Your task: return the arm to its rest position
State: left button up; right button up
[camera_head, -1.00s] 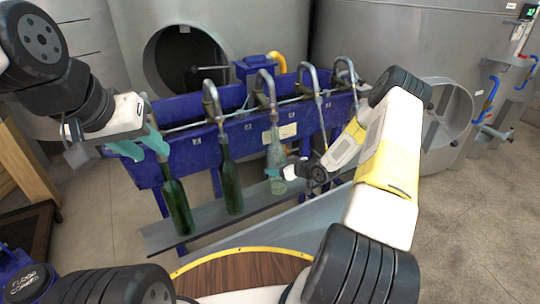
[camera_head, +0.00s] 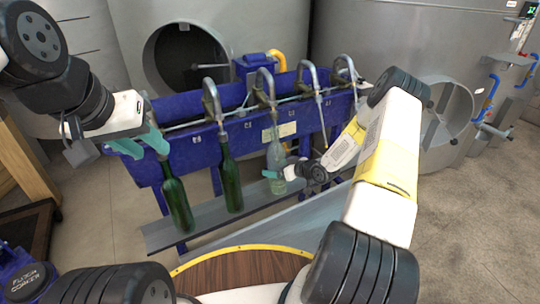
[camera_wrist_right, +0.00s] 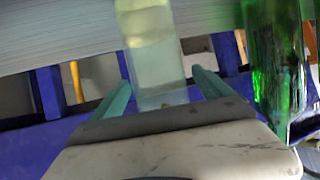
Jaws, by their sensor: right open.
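My right gripper (camera_head: 272,175) is open at the lower part of a clear glass bottle (camera_head: 275,153) under a filler spout. In the right wrist view its two teal fingers (camera_wrist_right: 161,92) stand apart with the clear bottle (camera_wrist_right: 150,45) between them; I see gaps on both sides of the glass. My left gripper (camera_head: 140,147) is at the left end of the blue filler, with its teal fingers apart, near the top of the leftmost green bottle (camera_head: 177,205). I cannot tell whether it touches that bottle.
A second green bottle (camera_head: 231,185) stands between the other two and shows close on the right in the wrist view (camera_wrist_right: 275,60). Metal spouts (camera_head: 264,85) line the blue filler (camera_head: 192,157). A round wooden top (camera_head: 240,272) is in front. Floor is clear at right.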

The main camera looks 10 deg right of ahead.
jog(key=v, duration=0.8)
jog(key=s+d+r+m+g+h, duration=0.1)
jog(key=s+r+h, duration=0.15)
jog(key=r, duration=0.95)
jog(key=s+d+r+m+g+h, duration=0.15)
jog(key=r+h, duration=0.25)
jog(key=r, duration=0.8)
jog(key=s+a+r+m, duration=0.1)
jog(key=s+a+r, duration=0.2)
jog(key=s, duration=0.6)
jog(key=s+a+r+m+g+y, duration=0.1)
jog(key=s+a+r, duration=0.2)
jog(key=s, duration=0.6)
jog(key=s+a+r+m, duration=0.1)
jog(key=s+a+r, duration=0.3)
jog(key=s, duration=0.5)
jog(key=shift+r+y, duration=0.35)
jog(key=shift+r, duration=0.6)
